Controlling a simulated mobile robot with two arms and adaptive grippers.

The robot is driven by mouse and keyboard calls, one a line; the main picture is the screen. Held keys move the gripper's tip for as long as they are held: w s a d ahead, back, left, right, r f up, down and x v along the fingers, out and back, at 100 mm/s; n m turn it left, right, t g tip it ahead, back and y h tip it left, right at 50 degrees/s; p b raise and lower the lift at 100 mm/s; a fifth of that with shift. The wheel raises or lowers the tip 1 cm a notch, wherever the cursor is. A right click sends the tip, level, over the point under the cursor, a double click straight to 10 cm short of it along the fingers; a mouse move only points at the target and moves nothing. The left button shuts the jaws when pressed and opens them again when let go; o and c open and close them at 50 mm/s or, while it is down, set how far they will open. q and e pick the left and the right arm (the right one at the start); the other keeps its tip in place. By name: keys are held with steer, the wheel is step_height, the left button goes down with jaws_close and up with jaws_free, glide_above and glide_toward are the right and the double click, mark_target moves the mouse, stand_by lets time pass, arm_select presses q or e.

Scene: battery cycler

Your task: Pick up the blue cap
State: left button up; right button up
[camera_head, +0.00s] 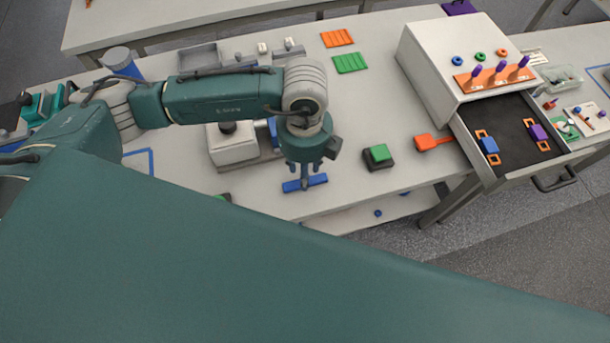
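My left gripper (305,175) points down near the front edge of the table, reaching in from the left. A flat blue bar (318,180) shows at its fingertips; I cannot tell whether the fingers grip it or are only above it. Which one is the blue cap is unclear. My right gripper is not in view.
The white cabinet (425,60) has an open drawer (510,135) holding a blue and a purple block in orange holders. A green block on a dark base (379,156) and an orange tool (432,142) lie right of my gripper. A grey-white device (232,148) stands left of it.

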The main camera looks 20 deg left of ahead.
arm_select(q)
steer(key=shift+d+f, duration=0.1)
steer(key=shift+f, duration=0.75)
jaws_close()
steer(key=shift+r, duration=0.1)
